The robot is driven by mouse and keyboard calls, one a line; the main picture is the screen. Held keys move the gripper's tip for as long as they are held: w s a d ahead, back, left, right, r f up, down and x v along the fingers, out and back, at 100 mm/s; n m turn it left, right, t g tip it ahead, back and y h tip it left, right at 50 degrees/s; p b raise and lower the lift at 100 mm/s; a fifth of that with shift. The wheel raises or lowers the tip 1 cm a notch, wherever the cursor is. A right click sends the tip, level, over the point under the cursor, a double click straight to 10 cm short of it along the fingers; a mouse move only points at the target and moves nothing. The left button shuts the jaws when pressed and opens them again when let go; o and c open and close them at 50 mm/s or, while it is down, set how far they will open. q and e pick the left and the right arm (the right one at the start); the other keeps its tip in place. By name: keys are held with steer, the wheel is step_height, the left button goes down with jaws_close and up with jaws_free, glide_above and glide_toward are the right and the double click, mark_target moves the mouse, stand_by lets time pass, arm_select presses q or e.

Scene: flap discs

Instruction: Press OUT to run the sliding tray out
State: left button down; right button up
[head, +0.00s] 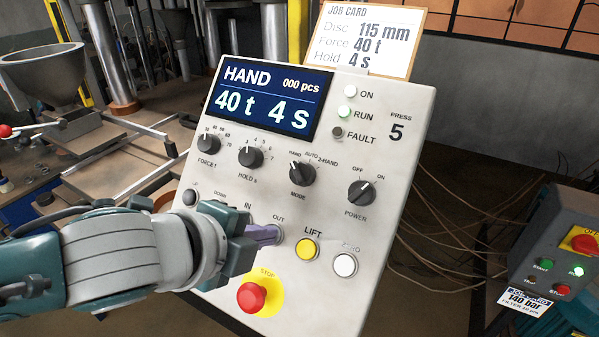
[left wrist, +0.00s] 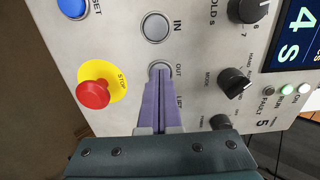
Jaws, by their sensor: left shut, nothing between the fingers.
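The grey control panel (head: 400,130) faces me, its display (head: 270,103) reading HAND, 000 pcs, 40 t, 4 s. My left gripper (head: 279,233) has its purple fingers shut together with nothing between them. In the left wrist view the fingertips (left wrist: 159,72) are over the OUT button (left wrist: 160,66), covering much of it. I cannot tell whether they touch it or press it in. The IN button (left wrist: 155,27) is clear beside it in that view. In the head view my gripper hides the IN button. I cannot make out the sliding tray. My right gripper is not in view.
The yellow LIFT button (head: 307,249) and a white button (head: 345,265) are just right of my fingers. The red STOP button (head: 252,297) is below. The mode knob (head: 302,173) points to HAND. A grey box (head: 565,240) with buttons stands at the right.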

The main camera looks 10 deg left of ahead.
arm_select(q)
steer(key=shift+p+v, duration=1.1)
steer(key=shift+p, duration=0.15)
steer(key=p+v, duration=0.5)
steer(key=v, duration=0.1)
steer(key=s+d+r+n+g+y+p, duration=0.1)
steer(key=s+r+n+p, duration=0.2)
steer(key=r+n, duration=0.2)
steer(key=s+r+n+g+y+p, duration=0.1)
steer(key=s+r+n+p, duration=0.2)
steer(key=r+n+p, duration=0.15)
steer(key=s+a+r+n+g+p, duration=0.1)
steer(key=s+a+r+n+g, duration=0.1)
steer(key=s+n, duration=0.3)
steer(key=s+a+r+n+g+y+p, duration=0.1)
steer(key=s+a+r+n+p, duration=0.1)
steer(key=s+a+r+n, duration=0.3)
steer(key=shift+s+r+g, duration=0.15)
steer(key=shift+s+g, duration=0.25)
steer(key=shift+s, duration=0.65)
